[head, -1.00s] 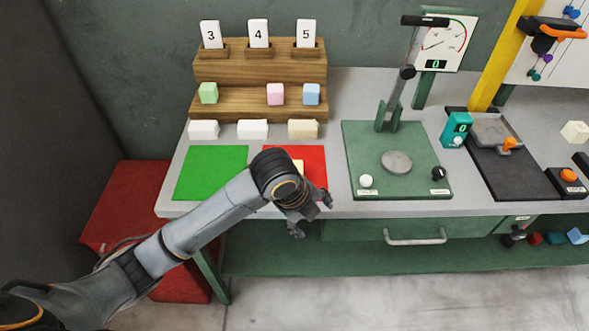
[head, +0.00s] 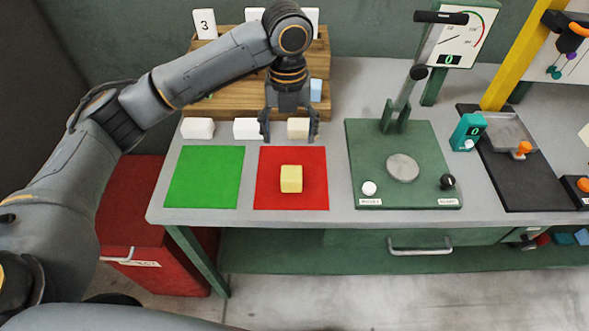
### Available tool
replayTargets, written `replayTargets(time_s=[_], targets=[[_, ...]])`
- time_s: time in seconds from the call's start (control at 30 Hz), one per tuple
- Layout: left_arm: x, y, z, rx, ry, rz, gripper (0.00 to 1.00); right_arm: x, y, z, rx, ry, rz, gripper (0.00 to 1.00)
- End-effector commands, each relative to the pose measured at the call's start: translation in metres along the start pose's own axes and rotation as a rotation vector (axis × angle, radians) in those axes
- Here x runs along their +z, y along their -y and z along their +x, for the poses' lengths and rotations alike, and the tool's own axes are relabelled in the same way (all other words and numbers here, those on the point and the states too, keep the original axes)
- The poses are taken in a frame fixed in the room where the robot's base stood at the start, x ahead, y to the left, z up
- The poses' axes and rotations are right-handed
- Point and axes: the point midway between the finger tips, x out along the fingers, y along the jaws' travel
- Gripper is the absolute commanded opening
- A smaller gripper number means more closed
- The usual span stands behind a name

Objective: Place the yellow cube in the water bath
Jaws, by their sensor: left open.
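The yellow cube (head: 291,180) sits on the red mat (head: 263,200) at the front of the bench. My left gripper (head: 290,138) points down over the back part of the bench, behind the cube and apart from it. Its two fingers are open, with a beige block (head: 298,128) showing between them; I cannot tell whether they touch it. I cannot make out a water bath in this view. My right gripper is out of view.
A green mat (head: 204,178) lies left of the red one. White blocks (head: 197,128) stand behind the mats, before a wooden stepped rack (head: 240,97). A green press (head: 361,150) with a raised lever stands right. A red cabinet (head: 150,220) is below left.

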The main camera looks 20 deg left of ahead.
Motion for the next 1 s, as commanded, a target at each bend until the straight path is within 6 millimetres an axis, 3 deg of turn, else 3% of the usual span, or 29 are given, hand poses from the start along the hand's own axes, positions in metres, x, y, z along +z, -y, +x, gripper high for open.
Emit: replayTargets(time_s=[0.33, 0.67, 1.0], targets=[[-0.001, 0.000, 0.062, 0.003, -0.006, 0.001, 0.74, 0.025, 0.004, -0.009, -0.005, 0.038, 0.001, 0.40], [-0.002, 0.001, 0.091, 0.002, -0.003, 0.001, 0.74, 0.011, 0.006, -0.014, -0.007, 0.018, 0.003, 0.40], [-0.003, 0.004, 0.134, 0.001, -0.002, 0.000, 0.74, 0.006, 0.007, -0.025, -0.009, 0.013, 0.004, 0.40]])
